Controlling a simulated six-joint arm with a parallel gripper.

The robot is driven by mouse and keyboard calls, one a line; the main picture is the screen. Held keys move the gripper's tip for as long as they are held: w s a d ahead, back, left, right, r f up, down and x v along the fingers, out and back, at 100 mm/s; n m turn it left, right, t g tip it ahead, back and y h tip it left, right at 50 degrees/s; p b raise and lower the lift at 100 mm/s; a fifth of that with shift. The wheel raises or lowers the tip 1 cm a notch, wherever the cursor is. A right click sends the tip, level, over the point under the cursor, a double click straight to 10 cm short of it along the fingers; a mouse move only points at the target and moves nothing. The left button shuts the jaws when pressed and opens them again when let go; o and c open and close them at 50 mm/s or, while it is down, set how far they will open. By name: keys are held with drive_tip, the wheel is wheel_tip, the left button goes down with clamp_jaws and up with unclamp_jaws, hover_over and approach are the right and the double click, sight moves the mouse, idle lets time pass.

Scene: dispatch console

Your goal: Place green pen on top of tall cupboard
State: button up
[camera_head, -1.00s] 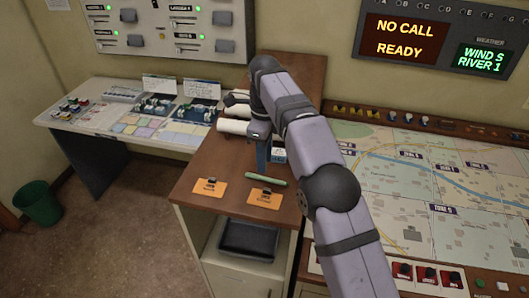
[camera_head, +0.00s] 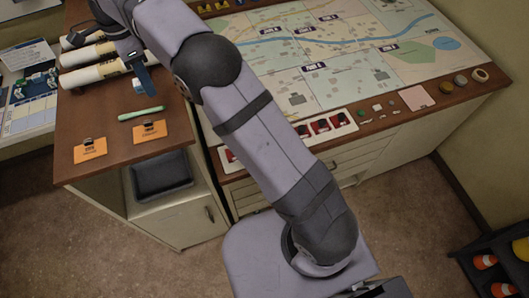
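The green pen (camera_head: 142,113) lies flat on the brown wooden top of a cupboard (camera_head: 72,125), which has an open shelf in its front. The pen is just behind two orange tags. My gripper (camera_head: 146,82) is above the same top, a little behind the pen and apart from it. One blue-grey finger shows, pointing down; the rest is hidden by my arm, so I cannot tell how far it is open. The pen is not in it.
Several white paper rolls (camera_head: 96,73) lie at the back left of the top. Orange tags (camera_head: 90,150) lie near its front edge. A dark tray (camera_head: 162,174) sits on the shelf below. The map console (camera_head: 335,62) stands to the right.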

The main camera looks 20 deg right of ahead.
drive_tip(key=s+d+f+n, duration=0.2)
drive_tip(key=s+d+n, duration=0.2)
drive_tip(key=d, duration=0.4)
drive_tip(key=s+d+f+n, duration=0.2)
drive_tip(key=s+d+n, duration=0.25)
drive_tip(key=d, duration=0.25)
drive_tip(key=s+d+f+n, duration=0.3)
drive_tip(key=s+d+f, duration=0.1)
drive_tip(key=s, duration=0.4)
drive_tip(key=s+d+f+n, duration=0.3)
drive_tip(key=s+d+n, duration=0.1)
drive_tip(key=s, duration=0.5)
drive_tip(key=shift+s+d+f, duration=0.3)
drive_tip(key=shift+d+f, duration=0.05)
drive_tip(key=shift+f, duration=0.05)
wheel_tip(320, 180, down, 10)
drive_tip(key=b, duration=0.9)
drive_tip(key=shift+r+b, duration=0.15)
drive_tip(key=shift+b, duration=0.25)
